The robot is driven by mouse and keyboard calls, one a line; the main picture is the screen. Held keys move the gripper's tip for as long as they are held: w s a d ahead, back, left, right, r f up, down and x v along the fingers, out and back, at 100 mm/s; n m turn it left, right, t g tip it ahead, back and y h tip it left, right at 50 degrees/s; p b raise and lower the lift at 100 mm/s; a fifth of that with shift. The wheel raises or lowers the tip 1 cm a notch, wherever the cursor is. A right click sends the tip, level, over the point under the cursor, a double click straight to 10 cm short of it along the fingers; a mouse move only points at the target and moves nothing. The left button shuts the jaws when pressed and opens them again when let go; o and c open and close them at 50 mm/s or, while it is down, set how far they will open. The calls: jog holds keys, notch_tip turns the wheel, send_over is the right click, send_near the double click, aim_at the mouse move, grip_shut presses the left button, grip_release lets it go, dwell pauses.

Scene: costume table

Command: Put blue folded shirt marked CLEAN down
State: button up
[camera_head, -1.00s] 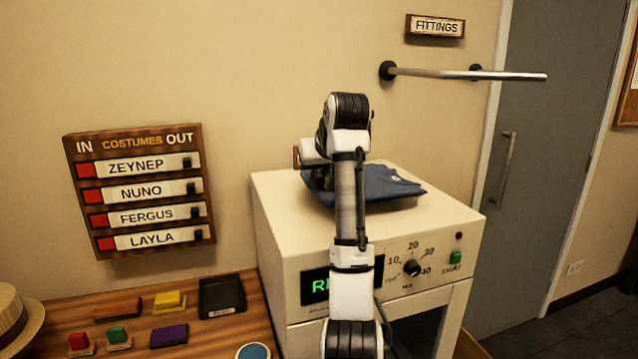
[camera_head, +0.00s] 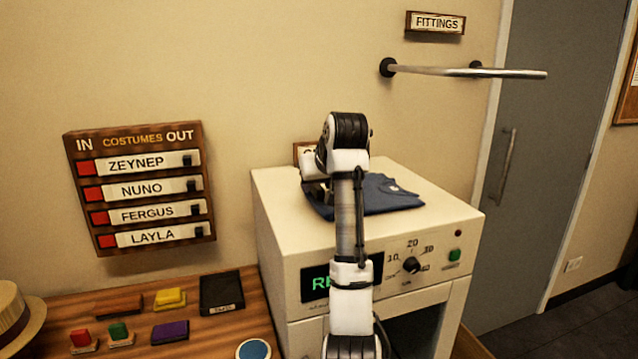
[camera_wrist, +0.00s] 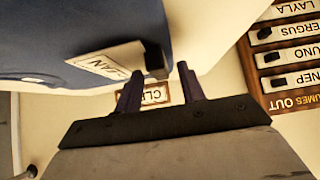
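The blue folded shirt (camera_head: 392,194) rests on the flat top of the cream machine (camera_head: 440,210), partly hidden behind my arm in the head view. In the wrist view the shirt (camera_wrist: 75,22) fills the upper left, with a white CLEAN tag (camera_wrist: 105,66) and a small dark block (camera_wrist: 155,60) at the tag's end. My gripper (camera_wrist: 161,70) is open, its two dark fingers spread either side of the block, with gaps visible. A wooden sign starting "CLE" (camera_wrist: 156,95) stands behind, at the back of the machine top.
A COSTUMES board (camera_head: 140,188) hangs on the wall at left. A metal rail (camera_head: 465,72) sticks out at upper right, under a FITTINGS sign (camera_head: 435,23). Coloured blocks and a black tray (camera_head: 221,294) lie on the wooden table. The machine top right of the shirt is free.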

jog(key=shift+r, duration=0.1)
jog(key=b+v, duration=0.2)
jog(key=v, duration=1)
jog(key=shift+b, duration=0.3)
jog(key=shift+a, duration=0.1)
